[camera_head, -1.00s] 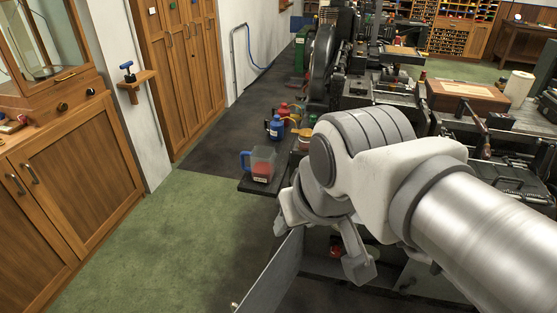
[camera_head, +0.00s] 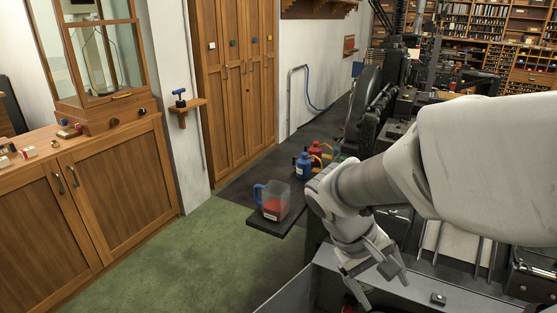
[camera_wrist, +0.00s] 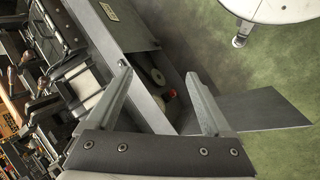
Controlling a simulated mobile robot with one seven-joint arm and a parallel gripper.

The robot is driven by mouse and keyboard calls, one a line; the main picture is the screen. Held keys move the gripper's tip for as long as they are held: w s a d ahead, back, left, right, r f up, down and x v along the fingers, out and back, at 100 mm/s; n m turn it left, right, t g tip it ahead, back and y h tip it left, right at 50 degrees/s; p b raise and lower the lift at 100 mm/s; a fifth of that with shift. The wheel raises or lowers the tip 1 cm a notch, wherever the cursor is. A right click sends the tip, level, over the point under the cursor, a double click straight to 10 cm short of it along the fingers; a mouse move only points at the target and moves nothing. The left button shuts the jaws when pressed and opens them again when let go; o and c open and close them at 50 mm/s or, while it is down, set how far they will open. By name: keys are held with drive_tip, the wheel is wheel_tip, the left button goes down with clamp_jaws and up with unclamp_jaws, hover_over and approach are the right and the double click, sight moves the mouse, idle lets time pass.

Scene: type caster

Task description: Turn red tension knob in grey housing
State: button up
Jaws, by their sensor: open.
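The grey housing (camera_head: 440,277) is at the bottom of the head view, under my gripper, with its grey door (camera_head: 290,297) swung open. In the wrist view the housing (camera_wrist: 122,38) runs across the middle, with the open door (camera_wrist: 258,112) to the right. A small red part (camera_wrist: 166,96), which looks like the tension knob, shows in the dark opening beside pale round parts. Its shape is partly hidden in shadow. My gripper (camera_wrist: 157,78) is open and empty, its fingers on either side of the opening in the picture. In the head view my gripper (camera_head: 374,280) points down over the housing.
A clear jug with red contents (camera_head: 274,203) stands on a dark shelf left of my arm. Blue (camera_head: 303,167) and red (camera_head: 317,152) bottles stand behind it. Wooden cabinets (camera_head: 125,190) line the left. Green floor (camera_head: 190,255) is free between.

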drive_tip(key=w+d+f+n+t+h+b, duration=0.25)
drive_tip(key=w+f+n+h+b, duration=0.35)
drive_tip(key=f, duration=0.7)
drive_tip(key=w+d+f+n+t+h+b, duration=0.1)
drive_tip(key=w+d+f+n+h+b, duration=0.45)
drive_tip(key=f, duration=0.85)
drive_tip(key=n+t+y+b, duration=0.75)
drive_tip(key=n+t, duration=0.35)
drive_tip(key=t, duration=0.2)
approach(348, 311)
drive_tip(key=shift+g, duration=0.25)
drive_tip(key=x, duration=0.3)
drive_tip(key=f+x, duration=0.1)
drive_tip(key=x, duration=0.6)
drive_tip(key=shift+a+f+b, duration=0.1)
drive_tip(key=shift+f+b, duration=0.3)
drive_tip(key=shift+c, duration=0.2)
clamp_jaws()
drive_tip(key=shift+a+n, duration=0.1)
drive_tip(key=shift+n, duration=0.25)
